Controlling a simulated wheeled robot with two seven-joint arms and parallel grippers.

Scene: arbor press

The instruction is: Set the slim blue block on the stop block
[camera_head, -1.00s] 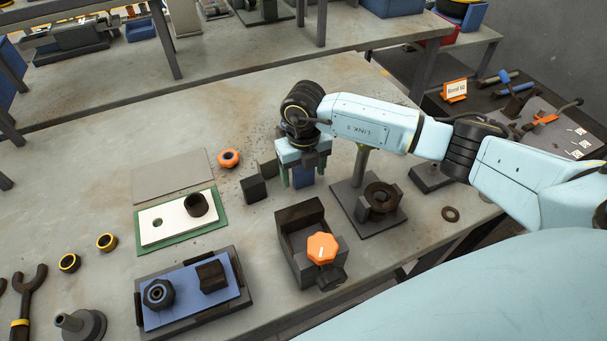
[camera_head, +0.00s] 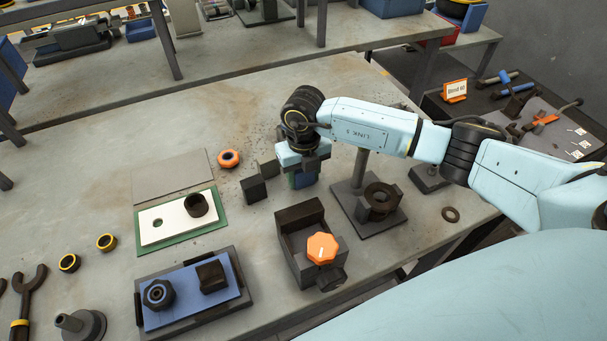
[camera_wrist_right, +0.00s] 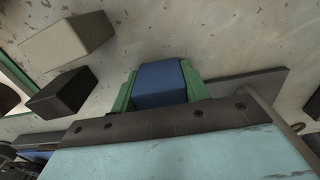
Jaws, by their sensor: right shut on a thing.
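The slim blue block (camera_head: 303,180) is between the green fingers of my right gripper (camera_head: 304,178), which is shut on it. The wrist view shows the blue block (camera_wrist_right: 161,84) upright between the two green fingers (camera_wrist_right: 160,92). Whether its base touches the table is hard to tell. Two small blocks stand just left of the gripper, a dark one (camera_head: 254,189) and a greyer one (camera_head: 268,168) behind it. They also show in the wrist view, one dark (camera_wrist_right: 62,93) and one light grey (camera_wrist_right: 67,40). I cannot tell which is the stop block. My left gripper is out of view.
A dark vise-like fixture with an orange knob (camera_head: 322,248) stands in front of the gripper. A press base with a post (camera_head: 376,232) is close on the right. The table behind is clear.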

